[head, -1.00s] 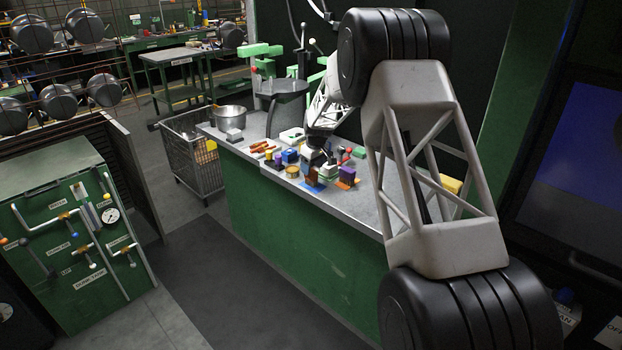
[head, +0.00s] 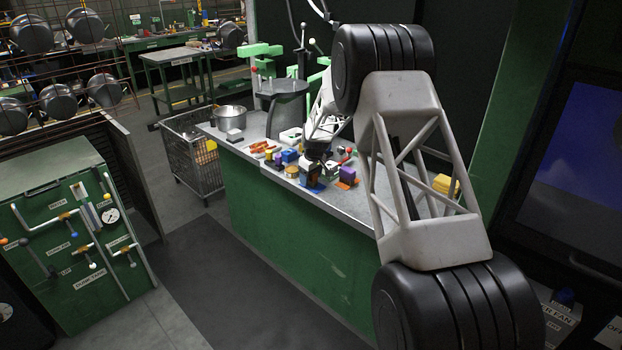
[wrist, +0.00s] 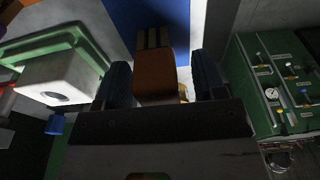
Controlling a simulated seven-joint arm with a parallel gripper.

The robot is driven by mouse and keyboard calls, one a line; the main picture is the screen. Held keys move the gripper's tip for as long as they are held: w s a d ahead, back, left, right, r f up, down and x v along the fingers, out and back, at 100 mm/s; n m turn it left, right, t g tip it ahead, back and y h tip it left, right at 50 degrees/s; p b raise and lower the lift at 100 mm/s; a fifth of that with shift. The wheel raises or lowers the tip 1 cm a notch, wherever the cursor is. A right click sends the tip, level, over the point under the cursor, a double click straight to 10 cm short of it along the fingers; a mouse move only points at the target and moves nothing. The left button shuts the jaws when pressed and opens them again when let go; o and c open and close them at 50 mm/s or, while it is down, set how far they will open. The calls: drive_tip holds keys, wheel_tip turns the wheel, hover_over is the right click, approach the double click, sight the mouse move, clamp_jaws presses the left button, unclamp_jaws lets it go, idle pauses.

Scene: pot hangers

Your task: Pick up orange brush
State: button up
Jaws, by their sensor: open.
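An orange-brown block with dark stripes at its far end, which looks like the orange brush (wrist: 154,78), stands out in the middle of the wrist view against a blue surface (wrist: 160,14). My gripper (wrist: 162,72) is open, with one dark finger on each side of the brush. I cannot tell whether either finger touches it. In the head view my gripper (head: 311,174) is low over the front edge of the grey-topped bench, among small coloured objects, and the brush is mostly hidden there.
A purple and orange block (head: 347,176) stands close to the right of my gripper. A round tin (head: 291,171) and blue blocks (head: 289,156) stand close to the left. A metal pot (head: 230,116) is at the bench's far left. A white and green object (wrist: 62,72) shows left in the wrist view.

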drive_tip(key=shift+c, duration=0.5)
drive_tip(key=c, duration=0.9)
drive_tip(key=shift+c, duration=0.2)
drive_tip(key=shift+r, duration=0.1)
drive_tip(key=shift+r, duration=0.75)
wheel_tip(320, 180, up, 2)
drive_tip(key=shift+r, duration=0.1)
drive_tip(key=s+d+r, duration=0.1)
drive_tip(key=s+d, duration=0.1)
drive_tip(key=s, duration=1.4)
drive_tip(key=shift+d, duration=0.15)
